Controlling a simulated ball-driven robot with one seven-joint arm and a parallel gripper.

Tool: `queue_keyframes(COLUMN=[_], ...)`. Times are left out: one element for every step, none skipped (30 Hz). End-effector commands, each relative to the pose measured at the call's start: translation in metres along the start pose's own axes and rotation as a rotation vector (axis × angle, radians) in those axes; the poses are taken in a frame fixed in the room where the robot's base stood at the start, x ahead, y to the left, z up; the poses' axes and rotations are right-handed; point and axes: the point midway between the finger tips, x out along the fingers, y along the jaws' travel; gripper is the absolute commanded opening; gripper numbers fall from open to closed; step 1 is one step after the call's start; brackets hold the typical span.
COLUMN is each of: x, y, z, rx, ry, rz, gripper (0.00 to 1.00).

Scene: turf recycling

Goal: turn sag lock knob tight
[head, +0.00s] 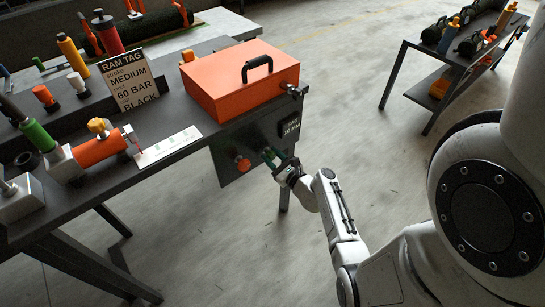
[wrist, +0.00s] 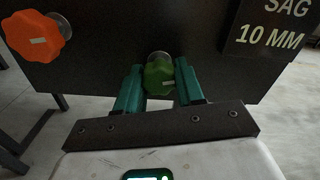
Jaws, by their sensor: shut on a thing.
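A green lobed knob (wrist: 159,76) sticks out from a dark panel (wrist: 110,50) in the wrist view. My gripper (wrist: 158,88) is around it, with one teal finger on its left side and one on its right. In the head view my gripper (head: 271,157) reaches the panel below the bench's right end, and its fingers hide most of the green knob. An orange knob (head: 243,164) sits to the left on the same panel; it also shows in the wrist view (wrist: 34,37). A black sign (wrist: 270,30) beside the green knob reads "SAG 10 MM".
An orange box (head: 240,85) with a black handle stands on the bench above the panel. A sign (head: 130,82) reading "RAM TAG", several coloured cylinders and an orange cylinder (head: 98,150) are farther left.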

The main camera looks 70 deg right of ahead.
Motion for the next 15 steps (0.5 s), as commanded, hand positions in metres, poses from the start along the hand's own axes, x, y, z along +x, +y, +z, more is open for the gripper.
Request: queue_keyframes(x=[-0.0002,-0.0001,-0.0001,-0.0001,-0.0001,-0.0001,-0.0001,-0.0001,-0.0001,-0.0001,-0.0002,-0.0002,-0.0003,-0.0003,-0.0004], y=[0.0002,0.0003,0.0004,0.0006,0.0006,0.0006,0.0006,0.0006,0.0006,0.0007,0.0007,0.0007,0.0008,0.0008,0.0009], z=[-0.0002,-0.0003,-0.0005,-0.0006,-0.0006,-0.0004,-0.0003,-0.0003,-0.0004,-0.0004,-0.0006,-0.0007,-0.0009,-0.0011,-0.0014], rx=[-0.002,-0.004,-0.008,-0.013,-0.018,-0.024,-0.026,-0.028,-0.032,-0.035,-0.037,-0.041,-0.045,-0.049,-0.056], ry=[0.000,0.000,0.000,0.000,-0.001,-0.001,-0.001,0.000,0.000,0.000,0.000,0.000,0.001,0.001,0.001], rz=[0.000,0.000,0.001,0.001,0.001,0.001,0.001,0.001,0.001,0.001,0.001,0.002,0.002,0.002,0.002], gripper=[0.07,0.07,0.07,0.07,0.07,0.07,0.06,0.06,0.06,0.06,0.06,0.06,0.06,0.06,0.06])
